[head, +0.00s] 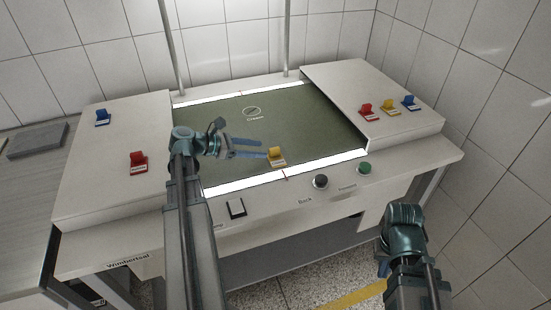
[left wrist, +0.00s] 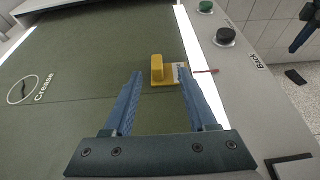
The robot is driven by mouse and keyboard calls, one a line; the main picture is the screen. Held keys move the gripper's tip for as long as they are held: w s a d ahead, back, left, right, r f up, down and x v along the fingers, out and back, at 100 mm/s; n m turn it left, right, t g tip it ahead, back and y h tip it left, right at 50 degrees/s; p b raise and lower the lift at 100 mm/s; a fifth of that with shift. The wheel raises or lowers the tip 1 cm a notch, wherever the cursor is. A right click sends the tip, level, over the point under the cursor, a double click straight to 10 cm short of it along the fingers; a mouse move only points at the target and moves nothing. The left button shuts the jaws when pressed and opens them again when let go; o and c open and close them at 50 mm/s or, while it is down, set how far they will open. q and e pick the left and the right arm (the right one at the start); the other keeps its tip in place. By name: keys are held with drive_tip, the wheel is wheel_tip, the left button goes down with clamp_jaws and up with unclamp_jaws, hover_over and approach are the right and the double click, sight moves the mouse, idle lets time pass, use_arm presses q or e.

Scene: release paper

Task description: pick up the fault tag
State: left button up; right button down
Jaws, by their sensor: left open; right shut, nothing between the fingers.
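A yellow tag (head: 277,157) with a white label strip stands on the green mat (head: 300,122), near its front edge; the label is too small to read. In the left wrist view the yellow tag (left wrist: 158,70) lies just ahead of and between the fingertips. My left gripper (head: 264,149) is open and empty, its blue fingers reaching right over the mat toward the tag. Other tags stand on the side tops: a blue one (head: 102,117) and a red one (head: 138,162) at left, and red (head: 368,112), yellow (head: 390,107) and blue (head: 409,103) ones at right. My right gripper (head: 383,268) is shut and empty, away from the table.
A black knob (head: 320,181), a green knob (head: 365,167) and a black switch (head: 236,208) sit on the front ledge. White lit strips (head: 325,162) border the mat. Two grey posts (head: 288,40) rise behind. A grey slab (head: 38,140) lies at far left. Most of the mat is clear.

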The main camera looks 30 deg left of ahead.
sight(272, 149)
use_arm(q)
drive_tip(key=shift+b+x, duration=0.95)
drive_tip(key=shift+x, duration=1.75)
drive_tip(key=shift+w+a+r, duration=0.1)
drive_tip(key=shift+w+a, duration=0.1)
drive_tip(key=shift+a, duration=0.05)
clamp_jaws()
